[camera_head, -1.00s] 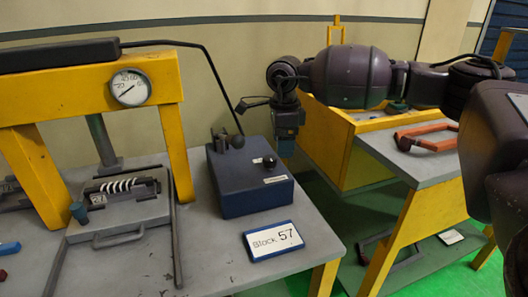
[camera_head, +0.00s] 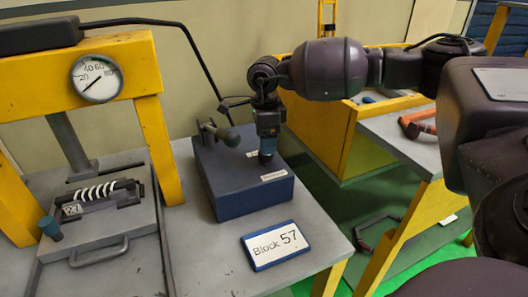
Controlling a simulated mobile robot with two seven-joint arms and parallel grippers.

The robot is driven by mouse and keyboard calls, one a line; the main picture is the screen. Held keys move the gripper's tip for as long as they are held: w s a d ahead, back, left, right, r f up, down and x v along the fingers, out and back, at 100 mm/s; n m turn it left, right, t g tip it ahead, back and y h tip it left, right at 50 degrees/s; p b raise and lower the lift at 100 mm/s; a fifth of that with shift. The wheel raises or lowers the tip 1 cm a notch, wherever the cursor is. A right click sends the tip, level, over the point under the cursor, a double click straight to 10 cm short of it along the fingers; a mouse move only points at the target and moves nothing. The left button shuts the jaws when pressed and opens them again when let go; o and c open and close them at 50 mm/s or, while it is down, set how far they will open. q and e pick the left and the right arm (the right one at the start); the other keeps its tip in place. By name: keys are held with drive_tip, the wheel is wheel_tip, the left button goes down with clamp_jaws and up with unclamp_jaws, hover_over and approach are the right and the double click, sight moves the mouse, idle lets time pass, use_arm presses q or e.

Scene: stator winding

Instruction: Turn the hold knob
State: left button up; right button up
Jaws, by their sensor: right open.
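The dark blue control box (camera_head: 235,195) stands on the grey table, with labels on it. A lever with a dark ball end (camera_head: 231,138) sticks up at its back left. The round black knob on the box's top is hidden now behind my right gripper (camera_head: 267,156). That gripper points down over the right part of the box top, at the knob's place. It is open; I cannot tell if its fingers touch the knob. My left gripper is not in view.
A yellow press frame (camera_head: 160,150) with a round gauge (camera_head: 97,78) stands left. A wound coil sits in a fixture (camera_head: 100,218) below it. A "Block 57" sign (camera_head: 277,245) lies in front of the box. A second table with an orange-handled tool (camera_head: 415,124) is right.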

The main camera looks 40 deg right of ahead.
wheel_tip(320, 180, down, 4)
drive_tip(key=shift+r, duration=0.2)
drive_tip(key=shift+f, duration=0.3)
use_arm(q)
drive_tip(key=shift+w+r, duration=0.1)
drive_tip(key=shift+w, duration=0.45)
